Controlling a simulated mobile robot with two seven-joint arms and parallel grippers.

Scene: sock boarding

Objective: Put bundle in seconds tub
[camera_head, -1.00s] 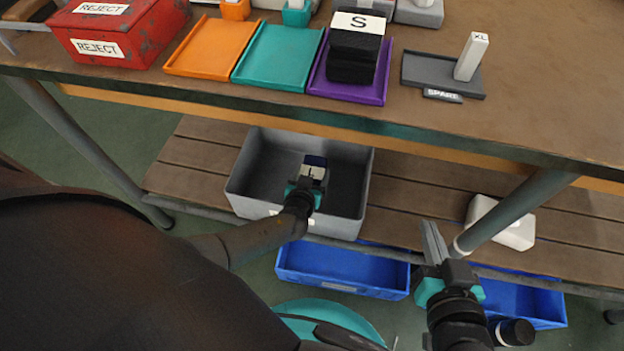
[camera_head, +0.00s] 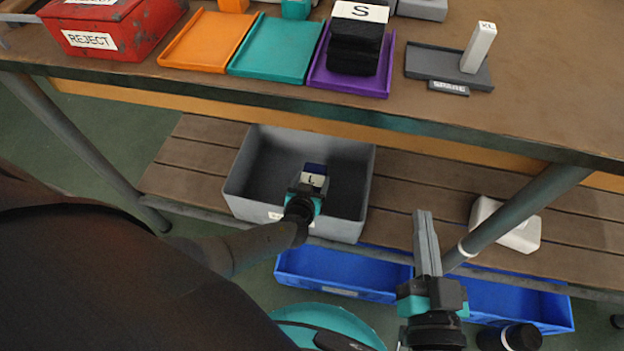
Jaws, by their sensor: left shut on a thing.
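A grey tub (camera_head: 240,190) stands on the lower slatted shelf under the table, with a small white label on its front wall, too small to read. My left gripper (camera_head: 308,188) reaches over the tub's front wall and is shut on a small dark blue bundle (camera_head: 316,168) with a white band marked L. The bundle is within the tub's outline; whether it touches the floor I cannot tell. The gripper partly hides the bundle. My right gripper (camera_head: 426,225) is right of the tub, in front of the shelf, its fingers together and empty.
On the table are a red REJECT box (camera_head: 110,32), orange (camera_head: 205,42), teal (camera_head: 272,50) and purple (camera_head: 345,82) trays, a black stack marked S (camera_head: 354,45) and a grey tray (camera_head: 440,63). Blue bins (camera_head: 342,274) lie below. A table leg (camera_head: 525,205) stands beside my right gripper.

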